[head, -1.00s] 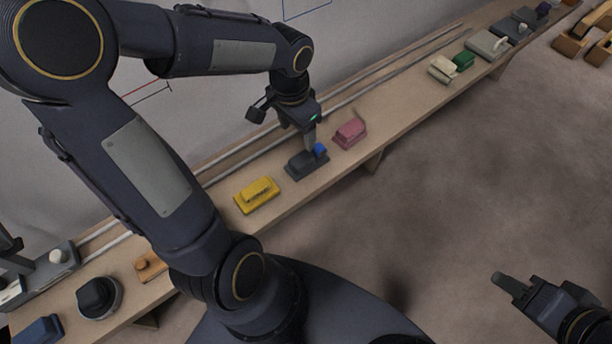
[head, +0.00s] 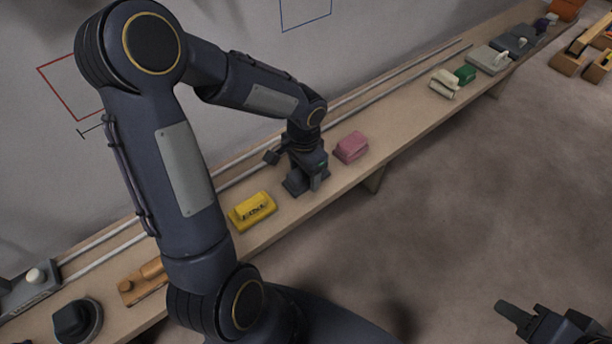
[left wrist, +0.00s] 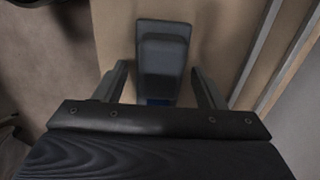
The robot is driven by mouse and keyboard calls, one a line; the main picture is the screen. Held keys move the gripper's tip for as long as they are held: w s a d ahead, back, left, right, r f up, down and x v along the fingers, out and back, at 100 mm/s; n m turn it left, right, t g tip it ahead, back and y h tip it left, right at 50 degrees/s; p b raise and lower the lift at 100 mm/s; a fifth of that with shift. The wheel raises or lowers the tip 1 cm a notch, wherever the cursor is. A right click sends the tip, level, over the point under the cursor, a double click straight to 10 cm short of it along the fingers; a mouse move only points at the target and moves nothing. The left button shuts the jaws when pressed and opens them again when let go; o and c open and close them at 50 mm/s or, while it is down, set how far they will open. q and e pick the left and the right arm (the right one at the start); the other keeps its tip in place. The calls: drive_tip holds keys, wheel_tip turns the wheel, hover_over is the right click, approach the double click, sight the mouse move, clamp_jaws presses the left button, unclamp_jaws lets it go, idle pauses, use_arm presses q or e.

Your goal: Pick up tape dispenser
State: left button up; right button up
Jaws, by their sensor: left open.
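A dark grey stepped block, which I take for the tape dispenser, lies on the wooden shelf. In the left wrist view the dispenser (left wrist: 162,55) sits between the two fingers of my open left gripper (left wrist: 162,88), with a gap at each side. A bit of blue shows at its near end. In the head view my left gripper (head: 308,182) is down over the dispenser (head: 291,187) and hides most of it. My right gripper (head: 512,308) is at the lower right, away from the shelf; its jaw opening is unclear.
On the shelf (head: 400,120), a yellow block (head: 252,210) lies left of the left gripper and a pink block (head: 351,147) right of it. Metal rails (head: 240,175) run along the back by the wall. Several other items stand farther along both ways.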

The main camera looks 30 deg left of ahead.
sight(303, 172)
use_arm(q)
drive_tip(key=c, duration=1.1)
drive_tip(key=shift+r, duration=0.15)
drive_tip(key=shift+r+p, duration=0.3)
drive_tip(key=shift+r, duration=0.25)
drive_tip(key=r, duration=0.1)
drive_tip(key=r+p, duration=0.1)
drive_tip(key=shift+s+r, duration=0.2)
drive_tip(key=shift+r, duration=0.2)
drive_tip(key=s+r+p, duration=0.1)
drive_tip(key=s+r, duration=0.2)
drive_tip(key=s, duration=0.1)
drive_tip(key=s+r+p, duration=0.1)
drive_tip(key=s+r, duration=0.2)
drive_tip(key=s, duration=0.2)
drive_tip(key=s+r+p, duration=0.1)
drive_tip(key=s+r, duration=0.2)
drive_tip(key=s, duration=0.1)
drive_tip(key=shift+s, duration=0.3)
